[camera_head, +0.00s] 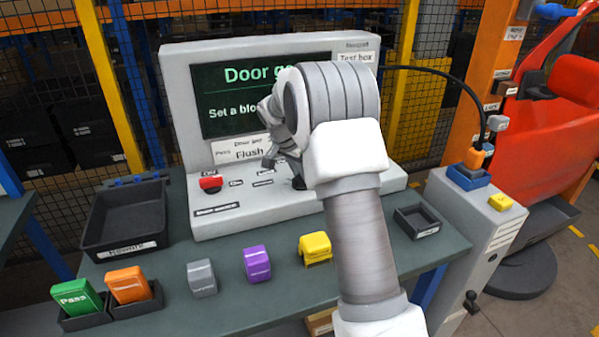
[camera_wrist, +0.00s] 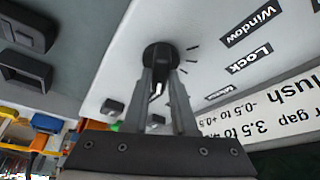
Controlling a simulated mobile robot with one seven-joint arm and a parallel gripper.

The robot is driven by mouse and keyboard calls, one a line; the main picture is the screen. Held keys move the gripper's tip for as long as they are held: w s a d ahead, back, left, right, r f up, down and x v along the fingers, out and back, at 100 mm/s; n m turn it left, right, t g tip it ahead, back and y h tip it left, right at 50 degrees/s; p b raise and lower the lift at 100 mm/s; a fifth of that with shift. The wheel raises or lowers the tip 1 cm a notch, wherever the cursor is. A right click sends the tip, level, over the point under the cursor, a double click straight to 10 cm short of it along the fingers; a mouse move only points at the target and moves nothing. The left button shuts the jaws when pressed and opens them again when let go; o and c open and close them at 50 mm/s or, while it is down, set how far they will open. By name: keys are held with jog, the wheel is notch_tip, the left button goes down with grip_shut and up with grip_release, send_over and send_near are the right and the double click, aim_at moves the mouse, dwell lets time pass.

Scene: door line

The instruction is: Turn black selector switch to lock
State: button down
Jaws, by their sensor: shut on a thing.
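The black selector switch (camera_wrist: 158,54) sits on the pale sloped panel of the test box (camera_head: 240,208). In the wrist view my gripper (camera_wrist: 161,75) has its two fingers on either side of the knob, shut on it. Tick marks and the labels Window (camera_wrist: 252,27), Lock (camera_wrist: 249,59) and a smaller, blurred one lie to the right of the knob. A thin white mark shows between the fingers; I cannot tell which label the knob points to. In the head view my arm hides part of the panel, and my gripper (camera_head: 284,160) reaches down to it.
A red switch (camera_head: 210,183) stands at the panel's left. A screen (camera_head: 235,100) rises behind. Grey (camera_head: 201,278), purple (camera_head: 256,263) and yellow (camera_head: 315,248) blocks stand on the table in front. A large black tray (camera_head: 125,215) is left, a small one (camera_head: 417,221) right.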

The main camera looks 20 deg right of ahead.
jog(key=n+t+y, duration=0.1)
jog(key=n, duration=0.3)
jog(key=shift+s+d+r, duration=0.1)
jog(key=n+y+p, duration=0.1)
jog(key=n, duration=0.1)
jog(key=n+t+p, duration=0.1)
jog(key=n, duration=0.1)
jog(key=shift+d+n+y, duration=0.1)
jog(key=shift+n+y, duration=0.2)
jog(key=shift+y, duration=0.1)
jog(key=n+y+p, duration=0.1)
jog(key=n+p, duration=0.1)
jog(key=n, duration=0.2)
jog(key=shift+d+n+y, duration=0.1)
jog(key=shift+n+y, duration=0.2)
jog(key=shift+y, duration=0.1)
jog(key=n+y+p, duration=0.1)
jog(key=n+p, duration=0.1)
jog(key=n, duration=0.2)
jog(key=shift+d+y, duration=0.1)
jog(key=shift+y, duration=0.2)
jog(key=shift+n+g, duration=0.3)
jog(key=c, duration=0.7)
grip_release()
